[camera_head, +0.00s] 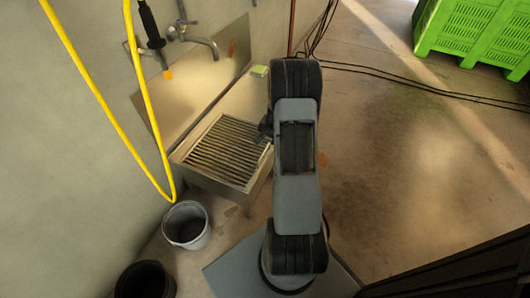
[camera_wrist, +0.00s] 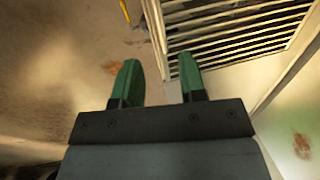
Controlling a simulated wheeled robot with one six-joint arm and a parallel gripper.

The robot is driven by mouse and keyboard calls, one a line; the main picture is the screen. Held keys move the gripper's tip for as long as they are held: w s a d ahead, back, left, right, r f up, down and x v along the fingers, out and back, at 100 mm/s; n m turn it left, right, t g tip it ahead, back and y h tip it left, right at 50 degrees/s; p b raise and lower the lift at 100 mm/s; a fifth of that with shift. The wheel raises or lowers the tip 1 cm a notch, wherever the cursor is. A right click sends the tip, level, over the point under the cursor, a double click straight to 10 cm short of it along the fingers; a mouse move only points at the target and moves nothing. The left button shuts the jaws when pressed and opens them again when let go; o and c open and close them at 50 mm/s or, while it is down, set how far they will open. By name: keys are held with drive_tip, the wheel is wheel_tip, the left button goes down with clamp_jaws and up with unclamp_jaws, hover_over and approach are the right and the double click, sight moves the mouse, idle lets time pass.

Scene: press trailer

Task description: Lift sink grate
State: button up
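The sink grate (camera_head: 229,149) is a rack of parallel metal bars lying in the near part of the steel sink (camera_head: 208,179). My gripper (camera_head: 266,126) is at the right edge of the grate in the head view, mostly hidden by my arm. In the wrist view my gripper (camera_wrist: 158,82) shows two green fingers spread apart with nothing between them. The grate (camera_wrist: 240,30) appears there beyond the fingertips, toward the upper right. The right finger overlaps the grate's edge in the picture; I cannot tell whether it touches.
A tap (camera_head: 196,40) and a black-handled sprayer (camera_head: 151,27) are on the wall behind the sink. A yellow hose (camera_head: 92,88) hangs at the left. A grey bucket (camera_head: 187,226) and a black bucket (camera_head: 144,281) stand below. A green crate (camera_head: 474,30) is far right; open floor lies between.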

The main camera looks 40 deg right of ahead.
sight(265, 151)
drive_tip(key=f+b, duration=0.1)
drive_tip(key=f, duration=0.1)
drive_tip(key=w+f, duration=0.1)
drive_tip(key=f, duration=0.2)
drive_tip(key=f+b, duration=0.1)
drive_tip(key=f, duration=0.2)
drive_tip(key=shift+w+a+f+b, duration=0.2)
drive_tip(key=shift+w+a+b, duration=0.1)
drive_tip(key=shift+a, duration=0.1)
drive_tip(key=shift+c, duration=0.3)
clamp_jaws()
drive_tip(key=shift+s, duration=0.1)
